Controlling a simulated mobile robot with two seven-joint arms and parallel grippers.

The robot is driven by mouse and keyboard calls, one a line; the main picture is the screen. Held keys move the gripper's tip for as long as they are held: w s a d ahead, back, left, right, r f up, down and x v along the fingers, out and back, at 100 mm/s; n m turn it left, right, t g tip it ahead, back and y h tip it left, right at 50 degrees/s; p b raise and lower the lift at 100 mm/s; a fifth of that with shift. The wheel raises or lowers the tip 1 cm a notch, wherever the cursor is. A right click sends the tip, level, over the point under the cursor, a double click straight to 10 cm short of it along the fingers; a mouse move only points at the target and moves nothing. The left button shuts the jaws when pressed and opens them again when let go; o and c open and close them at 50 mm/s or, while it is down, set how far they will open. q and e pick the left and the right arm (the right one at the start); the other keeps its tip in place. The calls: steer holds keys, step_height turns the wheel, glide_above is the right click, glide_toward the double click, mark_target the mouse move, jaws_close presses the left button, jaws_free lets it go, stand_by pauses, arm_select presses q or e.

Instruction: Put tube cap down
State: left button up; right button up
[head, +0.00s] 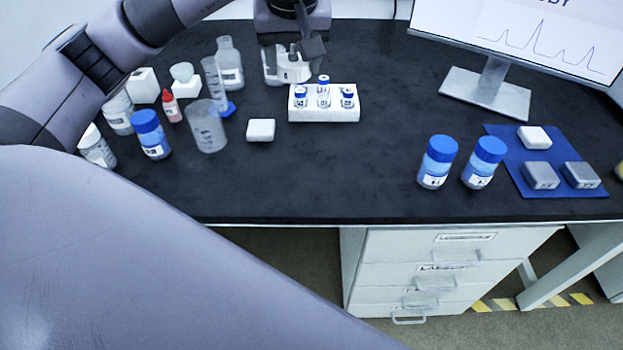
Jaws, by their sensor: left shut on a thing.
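My left gripper (288,72) reaches down from the top edge, just behind the left part of a white rack (340,115). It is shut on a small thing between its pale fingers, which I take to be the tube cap. The fingers hide most of it, and I cannot tell its colour or whether it touches the table. The rack holds three small vials with blue tops: a left vial (300,98), a middle vial (323,92) and a right vial (347,98). My right gripper is not in view.
Left of the rack stand a white block (261,130), a beaker (208,128), a graduated cylinder (212,82) and several bottles. Two blue-capped jars (436,162) (483,163), a blue mat (515,180) and a monitor (487,85) are right. The table between rack and jars is clear.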

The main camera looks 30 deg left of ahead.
arm_select(q)
steer(key=shift+s+d+f, duration=0.4)
steer(key=shift+d, duration=0.25)
steer(key=b, duration=0.3)
glide_above(301, 167)
steer(key=s, duration=0.1)
steer(key=f, duration=1.4)
steer(key=shift+d+f, duration=0.35)
steer(key=shift+d, duration=0.05)
steer(key=shift+f+b, duration=0.45)
steer(key=shift+f, duration=2.15)
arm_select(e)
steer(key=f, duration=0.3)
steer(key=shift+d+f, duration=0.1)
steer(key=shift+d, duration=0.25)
arm_select(q)
steer(key=shift+f, duration=0.1)
steer(key=o, duration=1.1)
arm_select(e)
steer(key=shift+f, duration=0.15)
